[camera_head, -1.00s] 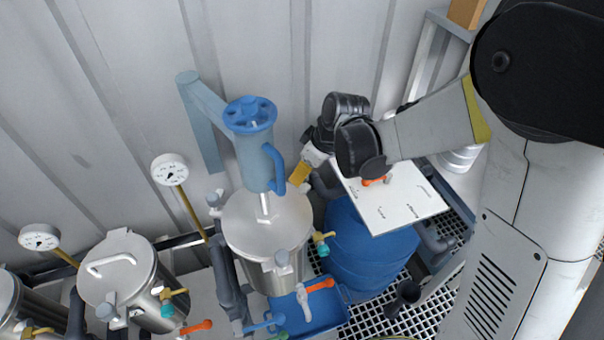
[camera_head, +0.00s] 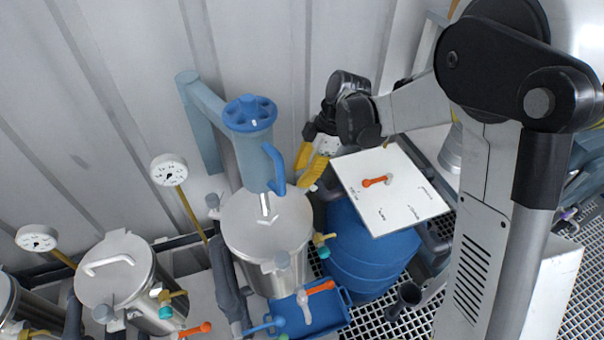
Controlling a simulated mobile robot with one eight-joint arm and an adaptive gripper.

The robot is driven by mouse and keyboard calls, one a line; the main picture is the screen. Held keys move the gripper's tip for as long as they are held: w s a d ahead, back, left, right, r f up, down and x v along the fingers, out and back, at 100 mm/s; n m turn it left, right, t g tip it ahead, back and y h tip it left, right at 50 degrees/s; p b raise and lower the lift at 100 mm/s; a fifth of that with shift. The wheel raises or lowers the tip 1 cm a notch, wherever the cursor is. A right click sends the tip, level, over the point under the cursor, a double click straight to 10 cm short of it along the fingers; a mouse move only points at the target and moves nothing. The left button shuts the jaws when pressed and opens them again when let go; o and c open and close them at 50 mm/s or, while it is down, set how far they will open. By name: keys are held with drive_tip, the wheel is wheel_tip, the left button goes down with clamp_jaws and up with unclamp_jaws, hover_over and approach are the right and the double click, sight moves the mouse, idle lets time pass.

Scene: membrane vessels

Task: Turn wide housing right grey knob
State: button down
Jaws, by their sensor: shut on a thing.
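The wide housing (camera_head: 262,262) is the steel vessel with a flat round lid below the blue-topped column. My gripper (camera_head: 307,184) reaches down from the upper right to the right rim of the lid. Its yellow fingers are closed in at the right grey knob, which they hide from view. The exact contact cannot be seen.
A blue handled column (camera_head: 255,160) rises from the lid, close left of my gripper. A white board with an orange valve handle (camera_head: 375,181) lies on a blue barrel (camera_head: 365,262) to the right. Smaller steel vessels (camera_head: 122,268) and gauges stand left. A ribbed wall is behind.

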drive_tip(key=shift+n, duration=0.3)
idle(0.4)
drive_tip(key=c, duration=1.1)
unclamp_jaws()
drive_tip(key=shift+o, duration=0.2)
drive_tip(key=v, duration=1.2)
drive_tip(key=shift+w+a, duration=0.1)
